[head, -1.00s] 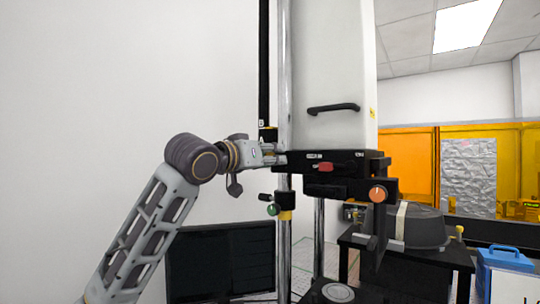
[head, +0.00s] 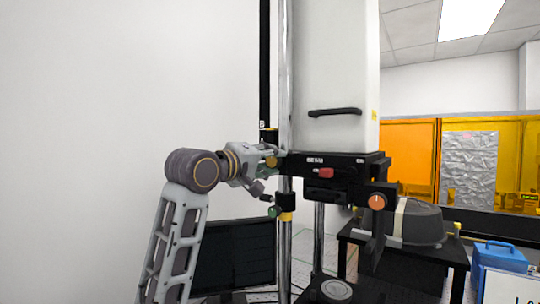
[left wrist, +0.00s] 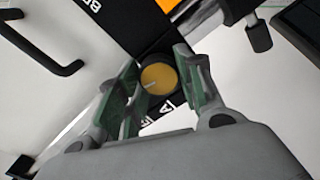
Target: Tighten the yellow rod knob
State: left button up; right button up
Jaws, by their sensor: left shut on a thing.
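The yellow rod knob (left wrist: 158,78) is a round yellow disc with a white line on its face and a dark rim. In the left wrist view it sits between the green-padded fingers of my left gripper (left wrist: 160,92). The gripper is shut on it, with one finger on each side. In the head view my left gripper (head: 270,160) reaches in from the left beside the chrome column (head: 284,240), at the left end of the black instrument carriage (head: 340,165). The fingers largely hide the knob there. My right gripper is not in view.
A black clamp with a green-tipped handle (head: 273,211) sits on the column just below my gripper. A tall white housing (head: 335,75) with a black handle rises above the carriage. An orange knob (head: 377,202) is on the right. A dark monitor (head: 235,255) stands behind my arm.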

pick_arm(q)
jog(key=shift+n+p, duration=0.5)
jog(key=shift+n, duration=0.6)
jog(key=shift+f, duration=0.1)
jog(key=o, duration=1)
jog(key=shift+a, duration=0.1)
jog(key=v, duration=1.2)
jog(key=shift+w+f, duration=0.1)
